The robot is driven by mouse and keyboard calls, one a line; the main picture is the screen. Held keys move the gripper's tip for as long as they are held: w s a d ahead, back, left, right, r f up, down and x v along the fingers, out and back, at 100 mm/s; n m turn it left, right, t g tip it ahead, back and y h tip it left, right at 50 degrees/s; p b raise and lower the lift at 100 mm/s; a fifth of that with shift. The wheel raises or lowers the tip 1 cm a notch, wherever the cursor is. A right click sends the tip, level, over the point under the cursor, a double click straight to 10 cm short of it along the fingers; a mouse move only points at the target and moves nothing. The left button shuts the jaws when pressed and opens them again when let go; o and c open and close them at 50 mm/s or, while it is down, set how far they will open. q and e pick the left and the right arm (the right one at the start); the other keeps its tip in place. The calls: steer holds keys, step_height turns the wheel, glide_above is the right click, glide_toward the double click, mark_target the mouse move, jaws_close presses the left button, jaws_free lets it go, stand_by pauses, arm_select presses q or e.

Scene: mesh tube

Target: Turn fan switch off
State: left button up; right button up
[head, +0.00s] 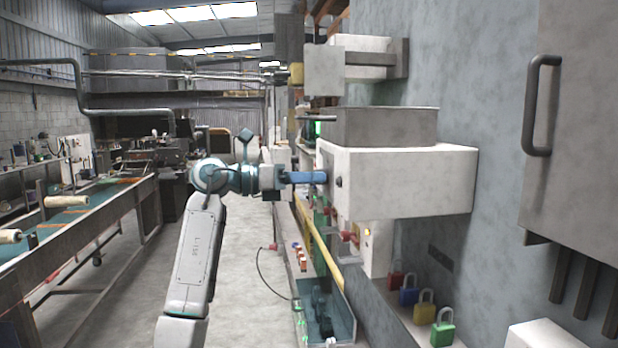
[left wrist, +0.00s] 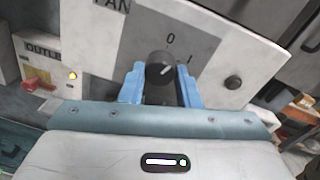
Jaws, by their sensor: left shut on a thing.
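The fan switch is a round dark knob (left wrist: 160,68) on a grey plate marked FAN, with 0 above it and I to its upper right. Its white pointer line slants up and right, seemingly between the two marks. The plate is on the front of a white box (head: 400,180) on the wall. My left gripper (head: 321,177) reaches the box's front face from the left. In the left wrist view its blue fingers (left wrist: 160,72) are on either side of the knob, shut on it. In the head view the knob is hidden. My right gripper is not in view.
A black button (left wrist: 233,82) is right of the knob. An OUTLET box (left wrist: 38,62) with a red switch and a lit yellow lamp is at left. Several coloured padlocks (head: 424,313) are below the white box. The aisle floor (head: 130,270) is clear.

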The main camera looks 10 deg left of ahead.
arm_select(q)
steer(key=shift+r+n+p, duration=0.2)
steer(key=shift+n+p, duration=0.35)
steer(key=shift+n, duration=1.65)
steer(key=o, duration=1)
steer(key=shift+f, duration=0.1)
steer(key=shift+c, duration=0.2)
steer(key=b+v, duration=0.5)
steer(key=v, duration=0.6)
steer(key=shift+w, duration=0.15)
